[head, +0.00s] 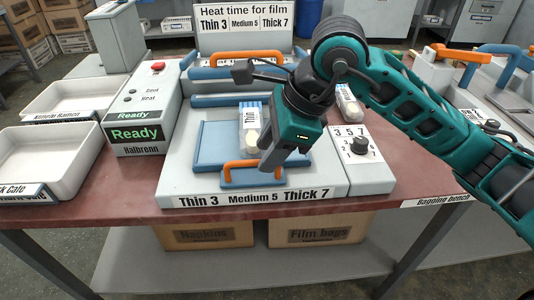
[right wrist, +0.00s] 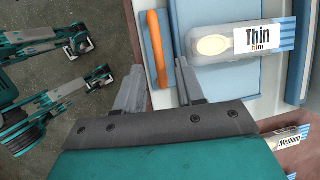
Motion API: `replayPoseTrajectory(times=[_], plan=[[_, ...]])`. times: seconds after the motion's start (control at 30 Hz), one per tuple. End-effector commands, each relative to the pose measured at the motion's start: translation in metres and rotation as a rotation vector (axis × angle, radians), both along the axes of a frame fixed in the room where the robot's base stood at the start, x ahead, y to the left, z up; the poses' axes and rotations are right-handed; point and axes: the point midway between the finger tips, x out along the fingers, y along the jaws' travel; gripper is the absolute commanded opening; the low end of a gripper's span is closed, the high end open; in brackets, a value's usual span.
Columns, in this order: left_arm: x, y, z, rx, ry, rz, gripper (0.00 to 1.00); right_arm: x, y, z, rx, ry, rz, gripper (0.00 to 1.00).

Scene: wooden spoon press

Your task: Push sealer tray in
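The sealer tray (head: 215,145) is a flat blue tray in the light grey sealer (head: 180,160), with an orange handle (head: 238,165) on its front edge. A clear bag with a wooden spoon and a "Thin film" label (head: 250,113) lies on the tray; it also shows in the right wrist view (right wrist: 245,41). My right gripper (head: 268,162) is over the tray's front, near the handle's right end. In the right wrist view its fingers (right wrist: 159,72) are apart, with the orange handle (right wrist: 156,45) seen between them. Contact cannot be told.
The sealer's raised lid has another orange handle (head: 247,57). A control box reading "Ready" (head: 142,115) stands left, a dial (head: 361,146) right. Another bagged spoon (head: 347,102) lies right of the tray. White trays (head: 45,160) are at the left. The bench's front strip is clear.

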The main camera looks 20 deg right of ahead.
Motion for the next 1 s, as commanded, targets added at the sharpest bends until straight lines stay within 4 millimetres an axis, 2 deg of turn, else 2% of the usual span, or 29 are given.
replayPoseTrajectory(times=[0.13,0.43,0.83,1.0], plan=[[-0.0004,-0.0002,-0.0024,-0.001,0.001,0.001,0.43,0.0029,0.0039,-0.0098,0.002,-0.001,0.0,0.38],[-0.0001,-0.0017,-0.0021,-0.007,0.001,0.004,0.43,0.0035,0.0044,-0.0114,0.001,0.0,0.0,0.38],[0.0001,-0.0026,-0.0021,-0.01,0.002,0.007,0.43,0.0034,0.0042,-0.0111,0.001,0.0,0.0,0.01],[0.0001,-0.0024,-0.0022,-0.009,0.002,0.006,0.43,0.0035,0.0042,-0.011,0.001,0.0,0.0,0.0]])
